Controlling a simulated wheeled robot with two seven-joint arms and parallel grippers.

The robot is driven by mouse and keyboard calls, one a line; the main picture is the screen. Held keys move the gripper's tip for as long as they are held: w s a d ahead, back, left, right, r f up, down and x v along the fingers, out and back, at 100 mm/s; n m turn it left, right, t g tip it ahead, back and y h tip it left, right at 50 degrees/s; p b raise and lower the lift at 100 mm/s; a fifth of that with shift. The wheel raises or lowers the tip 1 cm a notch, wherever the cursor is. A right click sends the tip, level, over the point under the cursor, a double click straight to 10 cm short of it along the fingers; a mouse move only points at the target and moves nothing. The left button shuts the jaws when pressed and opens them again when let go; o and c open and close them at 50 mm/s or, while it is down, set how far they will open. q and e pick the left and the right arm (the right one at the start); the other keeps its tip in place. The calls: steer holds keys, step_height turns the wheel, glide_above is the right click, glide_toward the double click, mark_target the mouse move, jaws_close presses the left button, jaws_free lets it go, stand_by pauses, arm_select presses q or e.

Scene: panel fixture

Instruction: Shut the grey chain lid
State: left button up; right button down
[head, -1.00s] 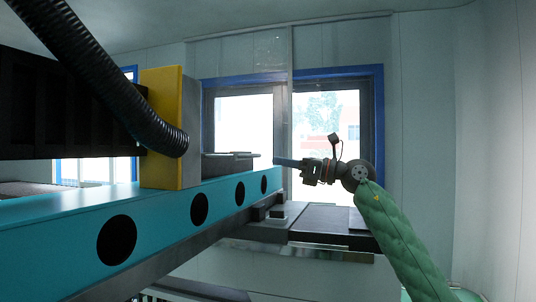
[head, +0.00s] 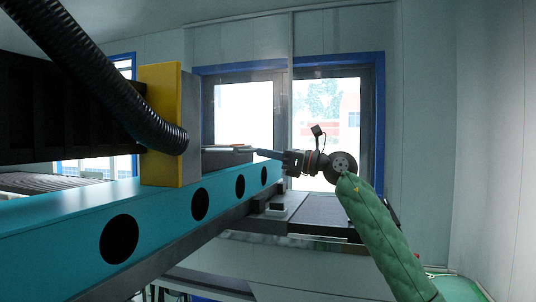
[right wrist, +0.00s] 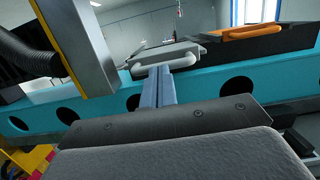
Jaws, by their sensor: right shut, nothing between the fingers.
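The grey chain lid (right wrist: 168,54) is a flat grey plate with a pale rounded handle (right wrist: 165,64) on its near edge, on top of the teal beam. In the head view the lid (head: 222,150) shows only as a thin edge beside the yellow and grey block. How far it stands open I cannot tell. My right gripper (head: 261,153) is shut and empty, its blue-grey fingers pointing left at the lid. In the right wrist view its fingertips (right wrist: 158,75) are right at the handle; whether they touch is unclear. My left gripper is not in view.
The teal beam (head: 80,218) with round holes runs across the left. A yellow block (head: 160,128) and a black hose (head: 110,80) stand left of the lid. An orange handle (right wrist: 250,32) on a black part is just right of it. A dark ledge (head: 325,214) lies below my right arm.

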mark_target(233, 153)
steer(key=b+x, duration=0.1)
steer(key=x, duration=0.2)
steer(key=f+b+x, duration=0.1)
steer(key=x, duration=0.3)
steer(key=f+b+x, duration=0.1)
steer(key=x, duration=0.2)
steer(key=shift+w+a, duration=0.25)
steer(key=shift+a, duration=0.15)
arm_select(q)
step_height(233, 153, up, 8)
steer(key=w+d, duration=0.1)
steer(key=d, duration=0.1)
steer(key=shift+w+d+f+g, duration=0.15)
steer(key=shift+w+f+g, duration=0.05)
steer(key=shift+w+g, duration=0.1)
arm_select(e)
steer(key=shift+r, duration=0.15)
steer(key=shift+d, duration=0.1)
